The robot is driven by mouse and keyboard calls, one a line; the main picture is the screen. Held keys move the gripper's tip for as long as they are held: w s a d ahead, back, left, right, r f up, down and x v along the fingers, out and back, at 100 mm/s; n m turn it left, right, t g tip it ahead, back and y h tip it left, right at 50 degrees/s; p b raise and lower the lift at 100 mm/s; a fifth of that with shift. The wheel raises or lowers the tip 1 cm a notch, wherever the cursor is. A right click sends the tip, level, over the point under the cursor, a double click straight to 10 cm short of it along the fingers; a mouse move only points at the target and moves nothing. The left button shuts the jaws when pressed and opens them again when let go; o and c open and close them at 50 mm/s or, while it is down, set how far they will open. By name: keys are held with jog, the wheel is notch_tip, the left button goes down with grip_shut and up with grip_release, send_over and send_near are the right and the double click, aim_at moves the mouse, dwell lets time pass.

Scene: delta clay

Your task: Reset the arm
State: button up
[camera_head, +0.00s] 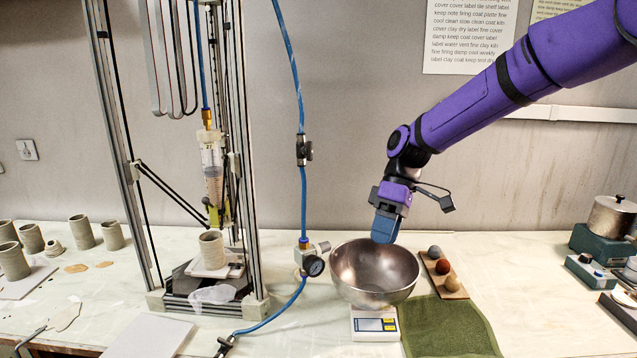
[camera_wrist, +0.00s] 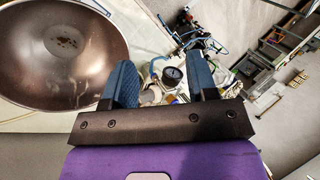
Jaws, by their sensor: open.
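My purple arm comes in from the upper right in the head view. My gripper (camera_head: 384,226) has blue fingers and points down just above the right part of the rim of a metal bowl (camera_head: 372,272). In the wrist view my gripper (camera_wrist: 160,85) is open, with a gap between its two blue fingers and nothing held. The bowl (camera_wrist: 60,50) fills the upper left there, with a small brownish patch on its bottom. Whether the fingers touch the bowl cannot be told.
The bowl stands on a scale (camera_head: 374,325). Beside it are a board with three balls (camera_head: 443,267) and a green cloth (camera_head: 449,326). A clay printer frame (camera_head: 130,150), a pressure gauge (camera_head: 313,266) and a blue hose stand left. A pot (camera_head: 611,217) is far right.

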jog(key=s+d+r+m+t+h, duration=0.1)
jog(key=s+d+r+m+t, duration=0.2)
jog(key=s, duration=0.5)
jog(key=s+d+r+m+t+h, duration=0.1)
jog(key=s+d+r+m+t, duration=0.2)
jog(key=s+d, duration=0.5)
jog(key=s+d+r+m+t+h, duration=0.1)
jog(key=s+d+r+m+t, duration=0.3)
jog(key=s, duration=0.6)
jog(key=shift+d+r+m+h, duration=0.3)
jog(key=shift+d+r+m, duration=0.5)
jog(key=shift+d+m, duration=0.35)
dwell(0.9)
